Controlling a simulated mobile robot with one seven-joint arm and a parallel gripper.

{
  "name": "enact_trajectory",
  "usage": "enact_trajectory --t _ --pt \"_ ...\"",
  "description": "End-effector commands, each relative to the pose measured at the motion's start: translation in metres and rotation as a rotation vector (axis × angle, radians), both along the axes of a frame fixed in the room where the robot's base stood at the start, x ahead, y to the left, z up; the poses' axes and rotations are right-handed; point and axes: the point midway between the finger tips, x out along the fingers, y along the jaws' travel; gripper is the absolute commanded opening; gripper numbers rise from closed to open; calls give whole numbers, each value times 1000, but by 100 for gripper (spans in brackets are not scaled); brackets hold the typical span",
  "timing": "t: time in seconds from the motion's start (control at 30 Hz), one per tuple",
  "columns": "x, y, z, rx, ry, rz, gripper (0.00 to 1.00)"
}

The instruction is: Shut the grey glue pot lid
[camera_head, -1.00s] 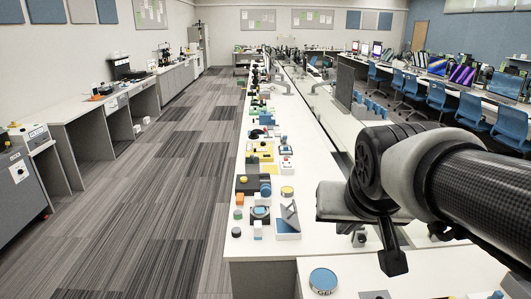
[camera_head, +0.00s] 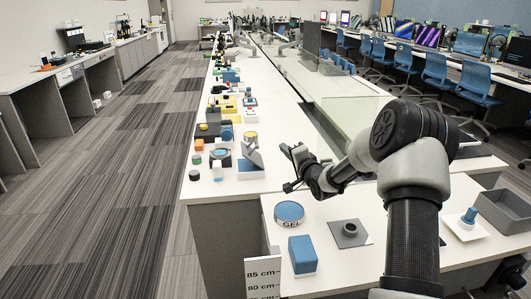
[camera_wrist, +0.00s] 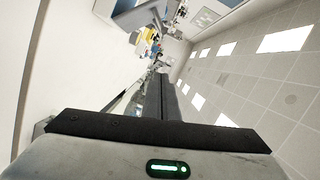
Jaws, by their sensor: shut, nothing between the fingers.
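What looks like the glue pot (camera_head: 249,171) stands on the long white bench, near its front end: a low pale box with some blue on it. Its grey lid (camera_head: 252,153) stands raised and tilted over the box. In the wrist view, a grey and blue piece at the top edge (camera_wrist: 138,16) may be this pot, cut off by the frame. My gripper (camera_head: 289,187) is to the right of the pot, apart from it. Its fingers are shut and empty, and show as a dark bar in the wrist view (camera_wrist: 161,97).
The nearer table holds a round GEL tin (camera_head: 289,212), a blue block (camera_head: 302,254), a grey holed plate (camera_head: 349,233) and a grey tray (camera_head: 507,207).

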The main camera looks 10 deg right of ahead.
Motion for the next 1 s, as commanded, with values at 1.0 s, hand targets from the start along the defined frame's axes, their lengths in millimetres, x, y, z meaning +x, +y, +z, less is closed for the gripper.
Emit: enact_trajectory --t 1.0 --pt "99 60 -23 35 -15 2 0"
